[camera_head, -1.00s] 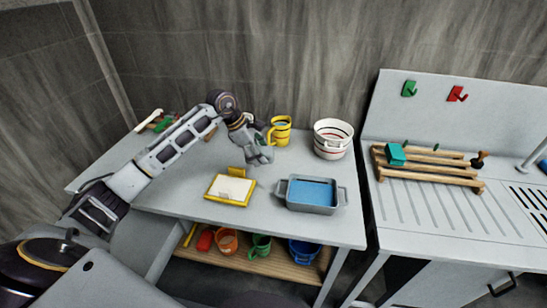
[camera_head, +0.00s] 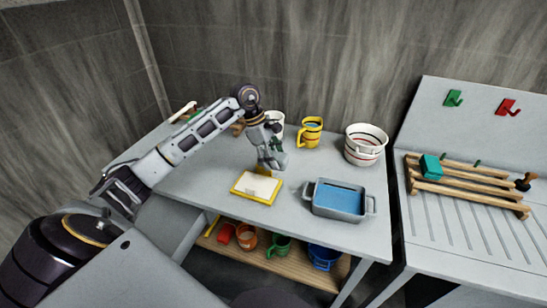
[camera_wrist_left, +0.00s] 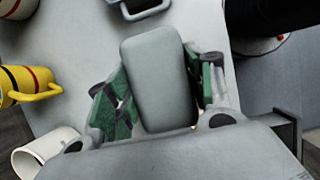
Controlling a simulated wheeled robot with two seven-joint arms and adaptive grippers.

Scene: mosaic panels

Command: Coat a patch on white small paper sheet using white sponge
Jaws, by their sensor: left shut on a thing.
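The small white paper sheet (camera_head: 257,188) lies on a yellow-edged board (camera_head: 240,199) on the grey table. My left gripper (camera_head: 272,163) is just behind and slightly right of the sheet, apart from it. In the left wrist view, its green-padded fingers (camera_wrist_left: 160,95) are shut on a pale, rounded block, the white sponge (camera_wrist_left: 158,70). My right gripper is not in view.
A grey tray (camera_head: 315,206) with blue contents stands right of the board. A yellow mug (camera_head: 310,132), a white cup (camera_head: 278,119) and a striped bowl (camera_head: 364,148) stand behind. Several cups sit on the shelf below. A wooden rack (camera_head: 465,185) is on the right counter.

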